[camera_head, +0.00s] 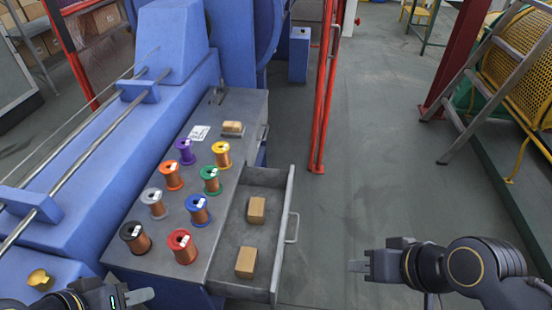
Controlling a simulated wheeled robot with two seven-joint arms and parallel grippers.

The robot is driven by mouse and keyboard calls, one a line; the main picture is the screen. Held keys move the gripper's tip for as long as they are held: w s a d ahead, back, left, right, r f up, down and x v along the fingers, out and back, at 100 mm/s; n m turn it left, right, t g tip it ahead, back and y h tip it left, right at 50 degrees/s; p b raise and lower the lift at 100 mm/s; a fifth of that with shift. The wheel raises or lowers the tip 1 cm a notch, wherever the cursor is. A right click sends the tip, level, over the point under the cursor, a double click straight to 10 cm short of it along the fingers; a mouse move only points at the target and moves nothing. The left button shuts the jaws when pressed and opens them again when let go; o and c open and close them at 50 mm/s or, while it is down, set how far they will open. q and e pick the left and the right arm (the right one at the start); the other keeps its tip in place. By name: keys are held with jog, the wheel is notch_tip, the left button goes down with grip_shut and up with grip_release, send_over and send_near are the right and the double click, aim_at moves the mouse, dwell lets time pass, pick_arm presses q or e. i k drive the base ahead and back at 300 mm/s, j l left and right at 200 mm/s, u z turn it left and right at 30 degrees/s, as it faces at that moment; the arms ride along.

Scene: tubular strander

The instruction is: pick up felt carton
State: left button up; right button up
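Small tan cartons show in the head view, and I cannot tell which is the felt one. One carton (256,210) and another carton (246,262) lie apart in the open grey drawer (285,215). A third, flatter carton (232,127) lies on the bench top near its far end. My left gripper (148,296) is at the bottom left, in front of the bench and left of the drawer. My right gripper (356,266) is over the floor, right of the drawer and apart from it. Neither touches a carton. Their finger gaps are unclear.
Several coloured wire spools, including a red one (183,246), stand on the bench top (210,112) left of the drawer. A red post (326,90) rises beyond the drawer. A ladder (490,75) stands at the right. The floor (385,170) between is clear.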

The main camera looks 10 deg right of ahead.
aim_at(247, 257)
jog(key=k+l, duration=0.1)
jog(key=l, duration=0.15)
jog(key=l+z, duration=0.1)
jog(key=l, duration=0.15)
jog(key=u, duration=0.45)
jog(key=i+l+u, duration=0.1)
jog(key=u, duration=0.35)
jog(key=l+u, duration=0.1)
jog(key=u, duration=0.35)
jog(key=i+l+u, duration=0.1)
jog(key=u, duration=0.3)
